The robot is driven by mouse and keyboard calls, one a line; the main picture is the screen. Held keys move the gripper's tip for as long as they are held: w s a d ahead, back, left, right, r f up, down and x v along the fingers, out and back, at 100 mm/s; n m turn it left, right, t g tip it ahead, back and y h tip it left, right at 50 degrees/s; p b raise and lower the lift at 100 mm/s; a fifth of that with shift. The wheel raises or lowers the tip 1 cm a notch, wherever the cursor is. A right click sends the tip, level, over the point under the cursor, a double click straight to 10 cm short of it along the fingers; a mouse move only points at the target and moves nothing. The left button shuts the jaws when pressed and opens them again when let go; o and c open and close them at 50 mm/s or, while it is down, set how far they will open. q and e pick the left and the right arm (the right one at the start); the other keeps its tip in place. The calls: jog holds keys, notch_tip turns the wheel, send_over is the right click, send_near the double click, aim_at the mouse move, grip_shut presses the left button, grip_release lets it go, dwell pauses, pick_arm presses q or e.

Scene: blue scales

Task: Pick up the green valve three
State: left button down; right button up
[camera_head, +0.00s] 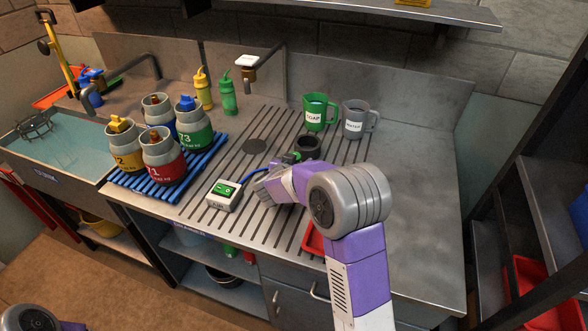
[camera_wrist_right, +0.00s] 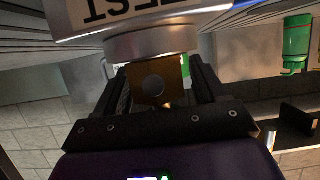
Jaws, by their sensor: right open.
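The green canister (camera_head: 194,126) marked 3 stands on the blue slatted rack with a blue valve top (camera_head: 187,103), at the back right of the group. My right arm reaches in from the lower right; its wrist (camera_head: 283,184) is over the ribbed drainboard, right of the canister and apart from it. My left gripper is not in view.
Red (camera_head: 165,163), yellow (camera_head: 125,150) and blue-banded canisters share the blue rack (camera_head: 160,190). A white switch box (camera_head: 223,196) stands left of my wrist. Green (camera_head: 316,112) and grey (camera_head: 353,121) mugs stand behind it. The counter's right side is clear.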

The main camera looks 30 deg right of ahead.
jog(key=shift+r, duration=0.1)
jog(key=c, duration=1.3)
